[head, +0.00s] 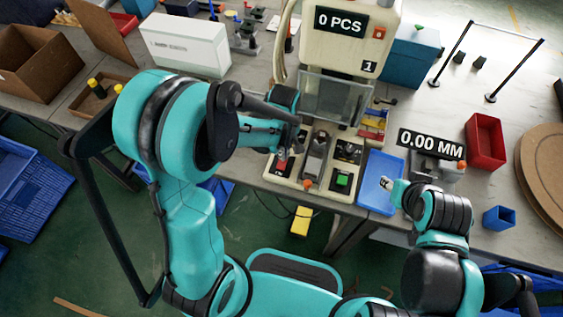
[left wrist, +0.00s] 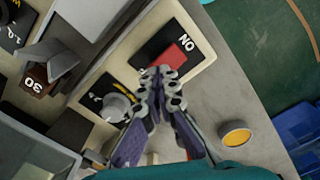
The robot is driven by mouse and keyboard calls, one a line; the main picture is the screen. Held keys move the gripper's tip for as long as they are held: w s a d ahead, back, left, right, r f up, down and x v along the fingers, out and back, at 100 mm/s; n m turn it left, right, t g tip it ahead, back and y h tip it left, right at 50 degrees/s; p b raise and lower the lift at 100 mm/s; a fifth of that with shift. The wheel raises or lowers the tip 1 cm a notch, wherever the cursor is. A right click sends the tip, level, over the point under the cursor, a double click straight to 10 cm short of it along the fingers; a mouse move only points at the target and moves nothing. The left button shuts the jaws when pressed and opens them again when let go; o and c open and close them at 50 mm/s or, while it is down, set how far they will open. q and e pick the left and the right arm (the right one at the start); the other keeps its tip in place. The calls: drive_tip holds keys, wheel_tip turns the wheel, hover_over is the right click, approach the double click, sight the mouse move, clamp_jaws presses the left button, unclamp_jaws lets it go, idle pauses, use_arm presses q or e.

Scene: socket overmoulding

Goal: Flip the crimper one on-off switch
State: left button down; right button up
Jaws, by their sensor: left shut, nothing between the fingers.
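The crimper (head: 340,90) with the "1" label stands at the back middle of the table. In the left wrist view its on-off switch (left wrist: 172,58) is a red rocker in a black plate marked "ON". My left gripper (head: 283,161) is over the left side of the crimper's control base and partly hides the switch in the head view. In the left wrist view the closed, empty fingertips (left wrist: 163,75) are at the rocker's lower edge; I cannot tell whether they touch it. My right gripper (head: 388,184) is over the blue tray; its fingers are too small to judge.
The blue tray (head: 375,199) lies right of the base, and a red bin (head: 485,141) stands farther right.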

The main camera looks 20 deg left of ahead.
use_arm(q)
drive_tip(key=shift+f+b, duration=0.4)
drive_tip(key=shift+f, duration=0.15)
drive_tip(key=shift+r, duration=0.1)
wheel_tip(320, 180, up, 7)
drive_tip(key=p, duration=0.5)
idle(0.4)
idle(0.5)
drive_tip(key=s+a+r+m+t, duration=0.2)
drive_tip(key=s+r+m+t, duration=0.1)
drive_tip(key=s+r+m, duration=0.2)
drive_tip(key=s+a+r+m+t, duration=0.2)
drive_tip(key=s+r+m+t, duration=0.2)
drive_tip(key=r, duration=0.4)
drive_tip(key=s+m, duration=0.1)
drive_tip(key=m, duration=0.1)
drive_tip(key=shift+s+a+m, duration=0.15)
drive_tip(key=shift+a+m, duration=0.15)
drive_tip(key=shift+a, duration=0.05)
